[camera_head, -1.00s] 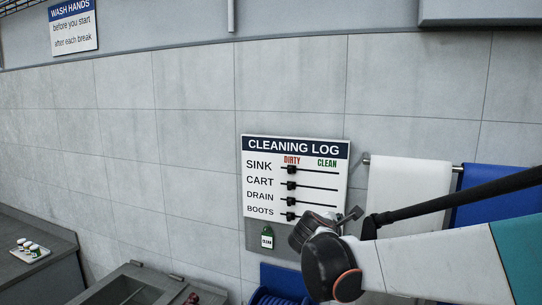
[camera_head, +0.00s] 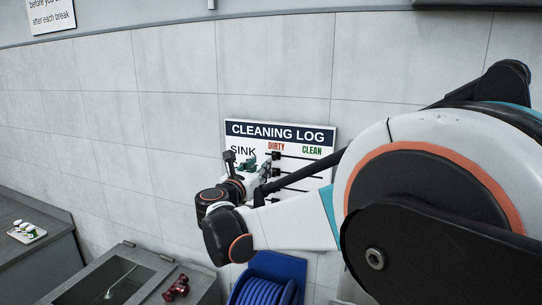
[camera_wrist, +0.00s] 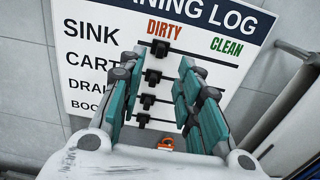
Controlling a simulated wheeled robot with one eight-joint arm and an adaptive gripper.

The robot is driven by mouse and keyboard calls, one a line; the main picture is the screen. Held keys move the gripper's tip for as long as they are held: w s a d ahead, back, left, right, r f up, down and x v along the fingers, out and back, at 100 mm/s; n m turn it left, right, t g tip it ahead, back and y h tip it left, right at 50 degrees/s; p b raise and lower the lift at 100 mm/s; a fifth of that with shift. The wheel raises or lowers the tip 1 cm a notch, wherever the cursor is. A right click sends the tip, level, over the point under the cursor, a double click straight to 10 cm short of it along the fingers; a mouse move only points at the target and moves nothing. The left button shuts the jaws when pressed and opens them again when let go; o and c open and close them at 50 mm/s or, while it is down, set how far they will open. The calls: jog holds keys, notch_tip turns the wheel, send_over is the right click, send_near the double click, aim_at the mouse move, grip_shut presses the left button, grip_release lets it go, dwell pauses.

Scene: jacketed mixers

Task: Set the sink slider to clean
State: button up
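The white cleaning log board (camera_head: 318,140) hangs on the wall, with DIRTY on the left and CLEAN on the right. The sink slider (camera_wrist: 160,47) is a black knob at the DIRTY end of the top track; it also shows in the head view (camera_head: 276,155). The cart slider (camera_wrist: 153,77) and the two below it are also at the DIRTY side. My gripper (camera_wrist: 158,66) is open and empty, its teal fingers apart in front of the board. In the wrist view the sink slider appears just beyond and between the fingertips. In the head view my arm hides the lower board.
A blue hose reel (camera_head: 266,285) is below the board. A grey sink (camera_head: 118,282) and red dumbbell-like object (camera_head: 176,288) are at lower left. A rail (camera_wrist: 293,50) sticks out right of the board in the wrist view.

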aim_at(273, 156)
jog(key=p+x, duration=0.1)
jog(key=x, duration=0.9)
jog(key=shift+w+d+p, duration=0.25)
jog(key=shift+p, duration=0.15)
jog(key=shift+c, duration=0.6)
grip_shut()
